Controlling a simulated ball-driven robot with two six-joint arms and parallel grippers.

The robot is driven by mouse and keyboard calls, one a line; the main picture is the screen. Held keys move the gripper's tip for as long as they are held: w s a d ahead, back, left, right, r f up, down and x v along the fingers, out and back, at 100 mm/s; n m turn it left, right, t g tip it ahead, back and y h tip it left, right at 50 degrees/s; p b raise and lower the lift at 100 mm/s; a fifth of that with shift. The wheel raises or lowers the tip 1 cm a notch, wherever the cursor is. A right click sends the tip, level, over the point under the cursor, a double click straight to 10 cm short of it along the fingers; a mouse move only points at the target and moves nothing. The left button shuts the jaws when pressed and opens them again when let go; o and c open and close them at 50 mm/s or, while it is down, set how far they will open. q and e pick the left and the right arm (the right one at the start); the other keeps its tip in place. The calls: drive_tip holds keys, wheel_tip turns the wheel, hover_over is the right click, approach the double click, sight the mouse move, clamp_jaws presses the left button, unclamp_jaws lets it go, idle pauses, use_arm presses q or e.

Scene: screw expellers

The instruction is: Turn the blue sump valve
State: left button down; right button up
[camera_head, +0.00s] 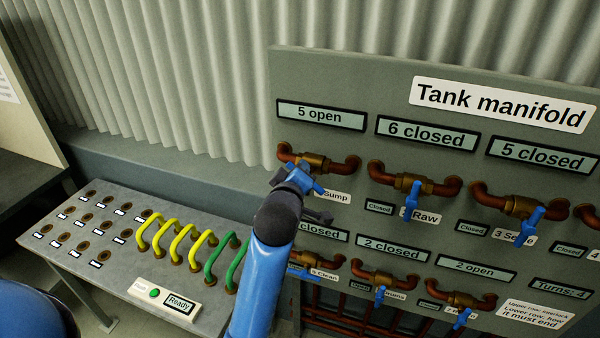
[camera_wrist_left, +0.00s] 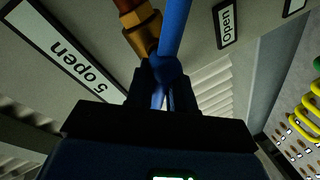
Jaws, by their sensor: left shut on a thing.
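The sump valve is the top-left brass valve (camera_head: 306,161) on the manifold panel, with copper pipe bends on both sides and a plate partly reading "Sump". Its blue handle (camera_wrist_left: 176,28) shows in the left wrist view, running down between my fingers. My left gripper (camera_wrist_left: 162,92) is shut on this handle. In the head view my left gripper (camera_head: 300,182) is at the valve, and my arm and wrist hide part of the handle and plate. The display (camera_head: 320,115) above reads "5 open". A small plate (camera_wrist_left: 226,22) by the valve reads "Open". My right gripper is not in view.
Other blue-handled valves, such as Raw (camera_head: 414,190), stand to the right and in a lower row (camera_head: 383,281). A grey bench (camera_head: 120,253) at left carries yellow (camera_head: 172,238) and green hoses (camera_head: 220,254), several sockets and a "Ready" box (camera_head: 165,297).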

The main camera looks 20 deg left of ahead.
use_arm(q)
drive_tip(key=shift+f+n, duration=0.1)
drive_tip(key=shift+n, duration=0.4)
drive_tip(key=shift+h, duration=0.3)
drive_tip(key=c, duration=1.1)
unclamp_jaws()
drive_tip(key=shift+a, duration=0.1)
drive_tip(key=shift+s, duration=0.1)
